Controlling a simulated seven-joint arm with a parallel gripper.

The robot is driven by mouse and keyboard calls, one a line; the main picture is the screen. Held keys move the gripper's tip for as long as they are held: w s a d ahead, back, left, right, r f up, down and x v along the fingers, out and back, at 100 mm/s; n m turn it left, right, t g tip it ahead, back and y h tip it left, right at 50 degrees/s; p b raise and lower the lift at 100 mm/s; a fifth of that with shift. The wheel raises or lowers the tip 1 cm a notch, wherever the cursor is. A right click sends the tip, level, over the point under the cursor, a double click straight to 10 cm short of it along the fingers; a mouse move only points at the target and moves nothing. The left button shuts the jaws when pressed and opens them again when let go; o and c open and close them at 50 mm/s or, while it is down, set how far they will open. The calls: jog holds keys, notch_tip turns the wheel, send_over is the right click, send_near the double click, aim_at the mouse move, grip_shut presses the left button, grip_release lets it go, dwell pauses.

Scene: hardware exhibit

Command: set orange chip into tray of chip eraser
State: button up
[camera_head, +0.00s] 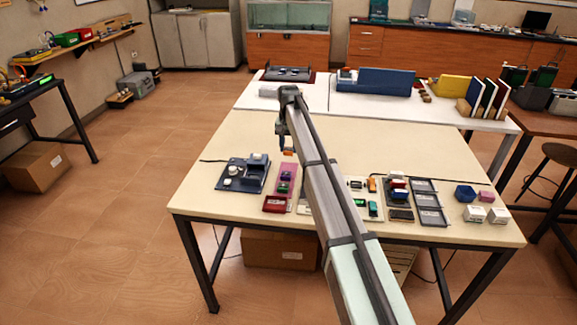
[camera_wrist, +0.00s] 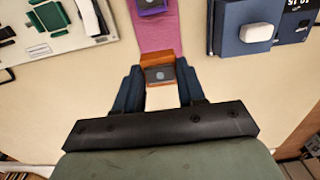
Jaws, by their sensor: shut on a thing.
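The orange chip (camera_wrist: 158,62) has a dark window with a pale dot and is held between the fingers of my gripper (camera_wrist: 160,88), at the end of a pink strip in the wrist view. In the head view a small patch of the orange chip (camera_head: 288,152) shows just below my gripper (camera_head: 284,148). A dark blue device (camera_head: 233,176) with white parts stands left of the chip; it appears to be the chip eraser. In the wrist view its corner (camera_wrist: 228,30) is at upper right, with a white button and a digit display. I cannot make out its tray clearly.
A pink strip (camera_head: 291,168) bears a purple chip (camera_wrist: 150,5), a green chip (camera_head: 284,188) and a red box (camera_head: 275,204). Boards with parts lie right of my arm, including a grey three-part tray (camera_head: 429,202). The table (camera_head: 215,150) is bare behind the device.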

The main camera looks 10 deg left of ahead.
jog(key=shift+n, duration=0.6)
jog(key=s+a, duration=0.1)
jog(key=a, duration=0.2)
jog(key=s+a, duration=0.2)
jog(key=a, duration=0.1)
jog(key=s+a, duration=0.1)
jog(key=a, duration=0.2)
jog(key=shift+s+a+r, duration=0.1)
jog(key=shift+s+r, duration=0.25)
jog(key=shift+r, duration=0.05)
jog(key=shift+m, duration=0.6)
jog(key=s+a, duration=0.2)
jog(key=s, duration=0.2)
jog(key=shift+s+a+r, duration=0.2)
jog(key=shift+a, duration=0.2)
jog(key=shift+f, duration=0.15)
jog(key=shift+f, duration=2.9)
jog(key=shift+f, duration=0.65)
